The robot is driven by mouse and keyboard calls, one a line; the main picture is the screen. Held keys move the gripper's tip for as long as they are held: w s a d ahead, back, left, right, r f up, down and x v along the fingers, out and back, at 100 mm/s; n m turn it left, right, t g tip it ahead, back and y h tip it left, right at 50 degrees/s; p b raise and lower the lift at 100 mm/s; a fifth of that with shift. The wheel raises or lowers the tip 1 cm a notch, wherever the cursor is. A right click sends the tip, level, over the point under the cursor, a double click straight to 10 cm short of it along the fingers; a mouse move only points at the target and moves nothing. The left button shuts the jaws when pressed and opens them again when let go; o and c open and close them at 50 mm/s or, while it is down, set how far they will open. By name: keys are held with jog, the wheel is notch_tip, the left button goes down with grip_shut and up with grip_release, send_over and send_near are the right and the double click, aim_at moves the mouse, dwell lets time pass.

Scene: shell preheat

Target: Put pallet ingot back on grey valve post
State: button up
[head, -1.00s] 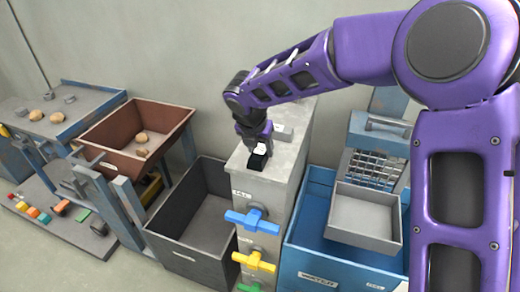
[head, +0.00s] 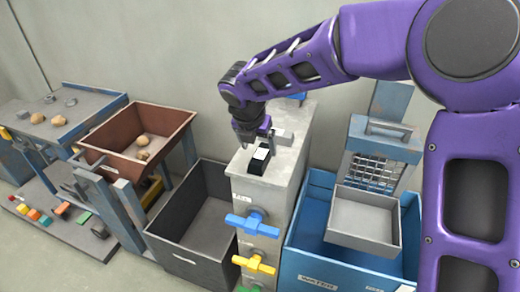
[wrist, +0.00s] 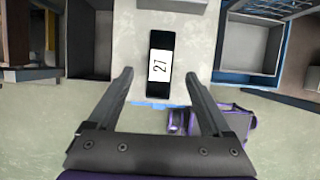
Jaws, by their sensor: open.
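The ingot is a black block with a white label (head: 259,160), lying on the top of the grey valve post (head: 287,165). In the wrist view the ingot (wrist: 159,82) lies lengthwise, its label reading "27". My gripper (head: 248,140) is open and empty, just above and behind the ingot in the head view. In the wrist view its fingers (wrist: 158,76) are spread to either side of the ingot's near end in the picture, with clear gaps. The ingot rests flat, apart from the fingers.
Blue (head: 253,222) and yellow (head: 254,262) valve handles stick out in front. A dark open bin (head: 190,255) stands left, a blue water tank (head: 318,265) right. Several coloured blocks lie on a low pallet (head: 75,238).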

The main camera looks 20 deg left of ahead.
jog(key=p+v, duration=0.1)
jog(key=v, duration=0.7)
